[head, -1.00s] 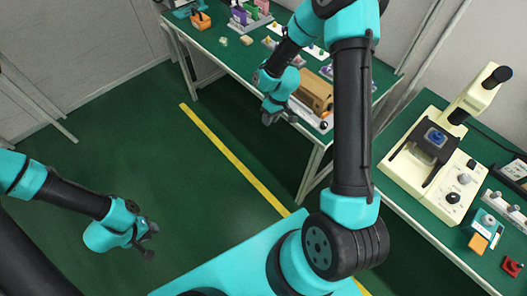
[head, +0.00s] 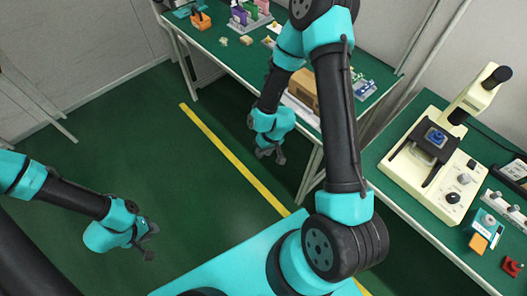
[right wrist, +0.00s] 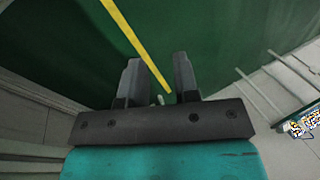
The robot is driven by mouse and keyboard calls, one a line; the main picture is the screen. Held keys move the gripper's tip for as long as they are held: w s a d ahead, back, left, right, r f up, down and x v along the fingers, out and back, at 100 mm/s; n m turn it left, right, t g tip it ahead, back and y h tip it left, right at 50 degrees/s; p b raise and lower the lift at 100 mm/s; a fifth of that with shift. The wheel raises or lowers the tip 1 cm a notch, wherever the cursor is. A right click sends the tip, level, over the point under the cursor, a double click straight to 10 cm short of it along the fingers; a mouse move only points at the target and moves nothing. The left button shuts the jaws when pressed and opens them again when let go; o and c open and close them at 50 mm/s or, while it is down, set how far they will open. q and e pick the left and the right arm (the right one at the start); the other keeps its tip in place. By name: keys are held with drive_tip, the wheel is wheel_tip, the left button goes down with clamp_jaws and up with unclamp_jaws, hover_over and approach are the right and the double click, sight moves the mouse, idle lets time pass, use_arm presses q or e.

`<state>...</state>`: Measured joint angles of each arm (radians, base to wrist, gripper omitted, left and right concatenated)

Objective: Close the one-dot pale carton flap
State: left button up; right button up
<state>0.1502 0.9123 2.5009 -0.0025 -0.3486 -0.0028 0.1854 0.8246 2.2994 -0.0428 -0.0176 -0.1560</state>
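A brown carton (head: 303,87) stands on the back bench, partly hidden behind my right arm. Its flaps and any dot mark cannot be made out. My right gripper (head: 271,153) hangs in front of that bench's front edge, over the floor and apart from the carton. In the right wrist view its two fingers (right wrist: 158,68) are spread with nothing between them, and only floor lies beyond. My left gripper (head: 151,242) is at the lower left over the green floor, far from the carton; its fingers look apart and empty.
The back bench (head: 225,57) also holds an orange item (head: 201,20), coloured upright pieces (head: 246,14) and small parts. A cream machine (head: 426,165) stands on the right bench, with a red item (head: 512,266) near its front. The floor by the yellow line (head: 231,154) is clear.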

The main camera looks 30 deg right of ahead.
drive_tip(key=shift+w+r, duration=0.1)
drive_tip(key=shift+r, duration=0.05)
drive_tip(key=shift+c, duration=1.4)
drive_tip(key=w+d+r+n, duration=0.1)
drive_tip(key=w+r+n, duration=0.1)
drive_tip(key=r+n, duration=0.1)
drive_tip(key=w+d+r+n, duration=0.1)
drive_tip(key=r, duration=0.1)
drive_tip(key=shift+w+d+n, duration=0.1)
drive_tip(key=shift+d+n, duration=0.2)
drive_tip(key=shift+n, duration=0.1)
clamp_jaws()
drive_tip(key=w+d+r+n+h, duration=0.1)
drive_tip(key=d+r+n+h, duration=0.1)
drive_tip(key=d+r+n, duration=0.3)
drive_tip(key=w+d+r+n+h, duration=0.1)
drive_tip(key=d+r+n, duration=0.4)
drive_tip(key=r, duration=0.8)
drive_tip(key=w+d+r+n+h, duration=0.2)
drive_tip(key=d+r+n, duration=0.3)
drive_tip(key=r, duration=0.4)
drive_tip(key=shift+d+r+n+h, duration=0.2)
drive_tip(key=shift+d+n+h, duration=0.2)
drive_tip(key=shift+d+h, duration=0.2)
